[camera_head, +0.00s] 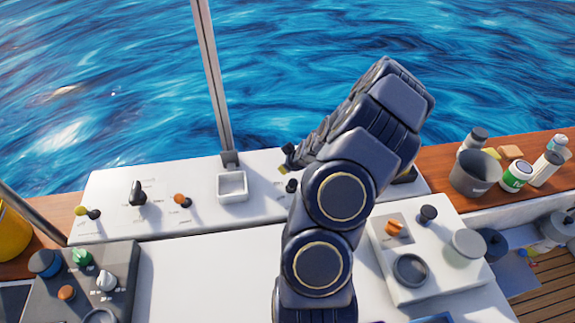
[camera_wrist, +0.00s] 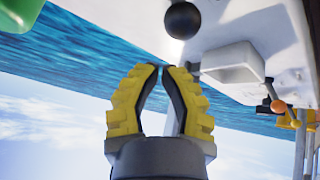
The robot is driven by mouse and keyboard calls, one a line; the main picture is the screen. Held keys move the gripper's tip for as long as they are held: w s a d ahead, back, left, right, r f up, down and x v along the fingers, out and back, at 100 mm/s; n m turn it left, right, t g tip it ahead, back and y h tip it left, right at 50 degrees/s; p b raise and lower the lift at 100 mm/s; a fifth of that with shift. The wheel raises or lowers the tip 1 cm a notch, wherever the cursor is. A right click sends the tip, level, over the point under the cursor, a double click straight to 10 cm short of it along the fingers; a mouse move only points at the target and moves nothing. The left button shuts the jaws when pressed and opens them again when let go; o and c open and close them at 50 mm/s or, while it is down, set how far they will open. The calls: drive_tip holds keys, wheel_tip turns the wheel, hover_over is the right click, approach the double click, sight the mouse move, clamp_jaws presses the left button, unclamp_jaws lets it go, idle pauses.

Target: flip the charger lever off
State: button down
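Several levers stand on the white panel (camera_head: 110,185); I cannot read their labels, so I cannot tell which one is the charger lever. In the head view there is a black lever (camera_head: 138,192), an orange-tipped lever (camera_head: 181,198), a yellow-tipped lever (camera_head: 82,211) and a black knob (camera_head: 291,186) beside my arm. The wrist view shows a black ball knob (camera_wrist: 182,20) beyond my fingertips and an orange-tipped lever (camera_wrist: 278,105) at right. My gripper (camera_wrist: 162,68) has yellow fingers with a narrow gap between the tips and nothing between them. My arm hides part of the panel.
A white square tray (camera_head: 232,187) and a metal post (camera_head: 212,80) stand left of my arm. A grey bucket (camera_head: 475,173) and bottles are at right. A dark control box (camera_head: 110,275) and a white box (camera_head: 440,275) sit nearer. A green object (camera_wrist: 20,14) shows in the wrist view.

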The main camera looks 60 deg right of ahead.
drive_tip(key=shift+w, duration=0.1)
drive_tip(key=w+r, duration=0.2)
drive_tip(key=w, duration=0.2)
drive_tip(key=s+a+r, duration=0.4)
drive_tip(key=s+r, duration=0.2)
drive_tip(key=s, duration=0.1)
drive_tip(key=shift+s, duration=0.3)
idle(0.3)
